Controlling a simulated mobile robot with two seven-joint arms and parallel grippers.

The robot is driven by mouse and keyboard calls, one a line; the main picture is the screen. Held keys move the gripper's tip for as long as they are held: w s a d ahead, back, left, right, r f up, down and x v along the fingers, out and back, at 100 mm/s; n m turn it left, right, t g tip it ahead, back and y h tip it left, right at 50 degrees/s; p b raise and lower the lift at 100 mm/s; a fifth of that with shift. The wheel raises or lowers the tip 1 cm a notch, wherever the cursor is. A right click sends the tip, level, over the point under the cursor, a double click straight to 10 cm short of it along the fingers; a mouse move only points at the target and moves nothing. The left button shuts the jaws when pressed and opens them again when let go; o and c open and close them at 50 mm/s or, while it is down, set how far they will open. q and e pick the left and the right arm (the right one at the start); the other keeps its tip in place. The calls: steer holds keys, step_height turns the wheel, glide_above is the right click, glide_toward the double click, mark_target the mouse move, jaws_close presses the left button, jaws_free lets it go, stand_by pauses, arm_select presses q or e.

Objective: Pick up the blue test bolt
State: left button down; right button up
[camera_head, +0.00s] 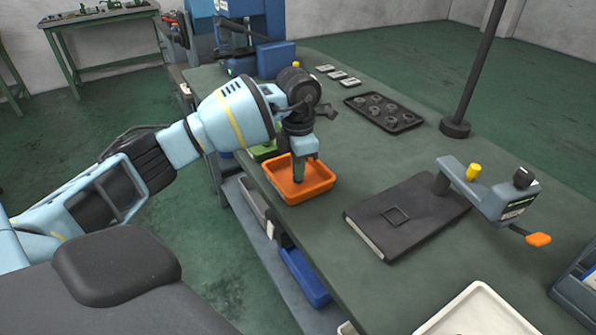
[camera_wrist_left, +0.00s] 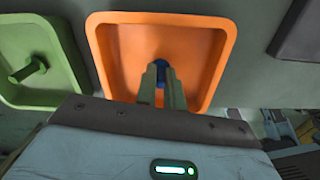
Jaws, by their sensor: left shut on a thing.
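My left gripper (camera_head: 300,175) reaches down into an orange tray (camera_head: 322,190) on the green table. In the left wrist view the gripper (camera_wrist_left: 162,80) is shut on the blue test bolt (camera_wrist_left: 160,72), which shows as a small blue piece between the fingers. The fingers are inside the outline of the orange tray (camera_wrist_left: 215,25); I cannot tell whether the bolt touches its floor. In the head view the bolt is hidden by the fingers. My right gripper is not in view.
A green tray (camera_wrist_left: 55,85) with a dark bolt (camera_wrist_left: 30,68) sits beside the orange one. A black plate (camera_head: 395,215), a grey device with an orange handle (camera_head: 500,195), a dark tray of round parts (camera_head: 383,111) and a white tray (camera_head: 475,312) stand on the table (camera_head: 345,160).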

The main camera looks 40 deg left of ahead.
arm_select(q)
steer(key=shift+r, duration=0.15)
steer(key=shift+r, duration=0.2)
steer(key=r, duration=0.2)
steer(key=d, duration=0.1)
steer(key=shift+s+r, duration=0.35)
steer(key=shift+r, duration=0.05)
steer(key=s+d, duration=0.3)
steer(key=d, duration=0.1)
steer(key=s+d+r, duration=0.1)
steer(key=s+d, duration=0.2)
steer(key=d, duration=0.1)
steer(key=s+d, duration=0.3)
steer(key=shift+d+r+b, duration=0.2)
steer(key=shift+d+b, duration=0.1)
steer(key=shift+d, duration=0.1)
